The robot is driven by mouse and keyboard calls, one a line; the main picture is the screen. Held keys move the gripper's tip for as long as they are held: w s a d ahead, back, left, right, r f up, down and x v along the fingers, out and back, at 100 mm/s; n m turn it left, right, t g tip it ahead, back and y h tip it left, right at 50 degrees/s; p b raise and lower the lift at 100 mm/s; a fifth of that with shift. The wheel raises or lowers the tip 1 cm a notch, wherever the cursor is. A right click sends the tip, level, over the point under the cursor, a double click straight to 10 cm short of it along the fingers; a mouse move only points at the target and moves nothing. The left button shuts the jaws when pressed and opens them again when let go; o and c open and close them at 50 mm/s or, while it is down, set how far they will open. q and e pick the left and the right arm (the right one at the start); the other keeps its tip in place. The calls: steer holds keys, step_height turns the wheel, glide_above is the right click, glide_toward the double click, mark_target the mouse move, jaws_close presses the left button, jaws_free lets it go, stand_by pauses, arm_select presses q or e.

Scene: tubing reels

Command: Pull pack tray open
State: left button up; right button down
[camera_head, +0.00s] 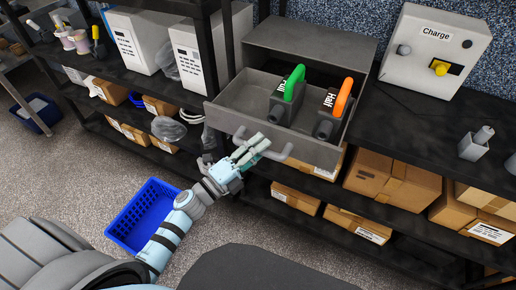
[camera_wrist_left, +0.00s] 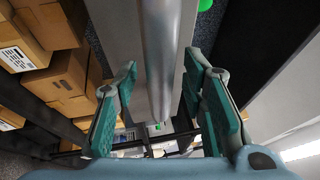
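The pack tray (camera_head: 225,118) is a grey drawer standing out from its grey housing (camera_head: 310,42) on the shelf's worktop. Inside it are a dark pack with a green handle (camera_head: 292,88), labelled Full, and a dark pack with an orange handle (camera_head: 335,105), labelled Half. A grey bar handle (camera_head: 277,154) runs along the tray front. My left gripper (camera_head: 254,149) is at this handle and partly covers it. In the left wrist view the handle bar (camera_wrist_left: 160,55) passes between my open left fingers (camera_wrist_left: 160,85), with gaps visible on both sides. My right gripper is not in view.
A charge box (camera_head: 434,52) stands right of the tray. Cardboard boxes (camera_head: 392,180) fill the shelf below. A blue basket (camera_head: 145,215) is on the floor near my left arm. A dark shelf post (camera_head: 207,75) stands left of the tray. Open floor lies in front.

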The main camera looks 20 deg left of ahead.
arm_select(q)
steer(key=v, duration=1.2)
